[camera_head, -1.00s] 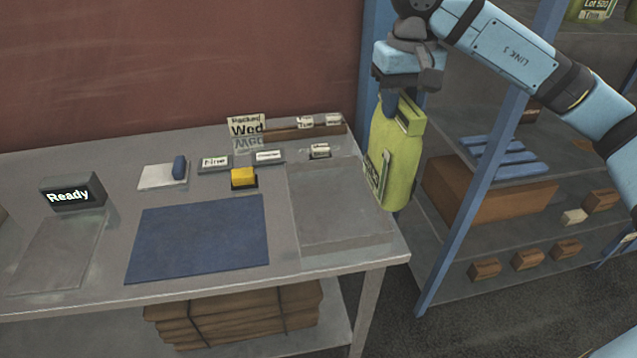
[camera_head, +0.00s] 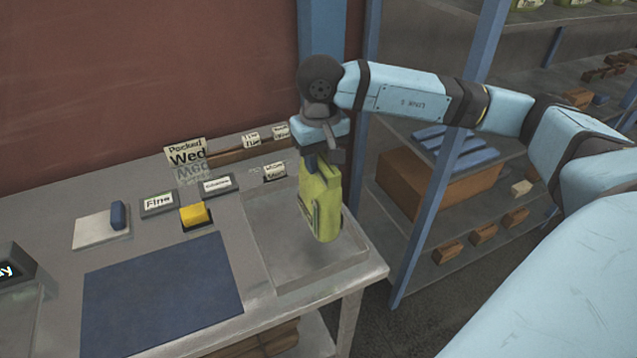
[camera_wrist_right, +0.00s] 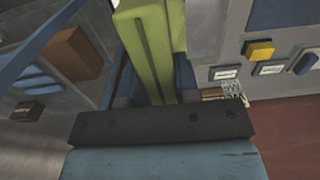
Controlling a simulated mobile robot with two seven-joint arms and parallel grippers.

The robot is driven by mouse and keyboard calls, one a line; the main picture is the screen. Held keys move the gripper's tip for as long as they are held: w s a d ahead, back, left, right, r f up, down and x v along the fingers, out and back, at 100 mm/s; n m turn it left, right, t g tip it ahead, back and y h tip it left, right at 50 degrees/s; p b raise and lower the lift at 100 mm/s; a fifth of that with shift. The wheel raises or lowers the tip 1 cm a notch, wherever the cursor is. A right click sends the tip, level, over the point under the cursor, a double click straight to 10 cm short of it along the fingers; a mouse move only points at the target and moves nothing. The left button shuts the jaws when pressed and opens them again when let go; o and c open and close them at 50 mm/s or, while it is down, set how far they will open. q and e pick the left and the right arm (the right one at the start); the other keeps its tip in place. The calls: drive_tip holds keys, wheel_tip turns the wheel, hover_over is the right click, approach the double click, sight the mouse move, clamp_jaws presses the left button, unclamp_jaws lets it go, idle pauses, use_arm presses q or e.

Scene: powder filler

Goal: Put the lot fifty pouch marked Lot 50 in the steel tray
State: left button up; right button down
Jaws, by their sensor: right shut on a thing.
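A yellow-green pouch (camera_head: 322,205) hangs upright from my right gripper (camera_head: 322,165), which is shut on its top. Its label is turned away and cannot be read now. The pouch hangs over the right part of the shallow steel tray (camera_head: 275,250) at the table's right end; whether its base touches the tray floor cannot be told. The pouch also shows between the fingers in the right wrist view (camera_wrist_right: 152,45). My left gripper is not in view.
A blue mat (camera_head: 160,290) lies left of the tray. Behind it are a yellow button (camera_head: 194,214), small label holders (camera_head: 158,203) and a "Packed Wed" sign (camera_head: 186,155). A blue-framed shelf (camera_head: 450,170) with a brown box (camera_head: 425,185) stands to the right.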

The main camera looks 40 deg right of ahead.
wheel_tip(320, 180, down, 2)
drive_tip(key=shift+f, duration=0.25)
wheel_tip(320, 180, down, 4)
drive_tip(key=shift+f+p, duration=0.25)
drive_tip(key=shift+p, duration=0.25)
drive_tip(key=shift+f, duration=0.25)
drive_tip(key=c, duration=0.8)
unclamp_jaws()
drive_tip(key=shift+c, duration=0.2)
